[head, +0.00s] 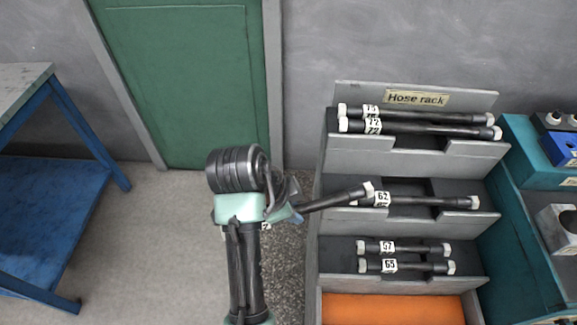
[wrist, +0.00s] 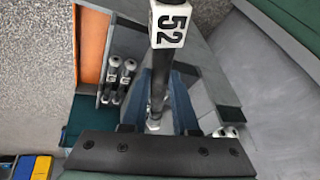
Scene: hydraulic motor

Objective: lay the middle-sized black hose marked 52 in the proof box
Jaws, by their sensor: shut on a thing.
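The black hose marked 52 (wrist: 168,28) has white ends and a white label, and runs between my gripper's blue fingers in the wrist view. My gripper (wrist: 161,95) is shut on it. In the head view the held hose (head: 336,199) sticks out to the right from my gripper (head: 297,213), roughly level and slightly tilted up. Its white right end overlaps the rack's middle step, beside the hose marked 62. Its other end is hidden behind my arm. I cannot make out the proof box for certain in either view.
The grey hose rack (head: 415,149) holds several black hoses: two at the top, the hose marked 62 (head: 425,201) in the middle, two shorter ones below. An orange surface (head: 390,309) lies at its foot. A teal unit stands right; a blue table (head: 45,215) stands left. Floor between is clear.

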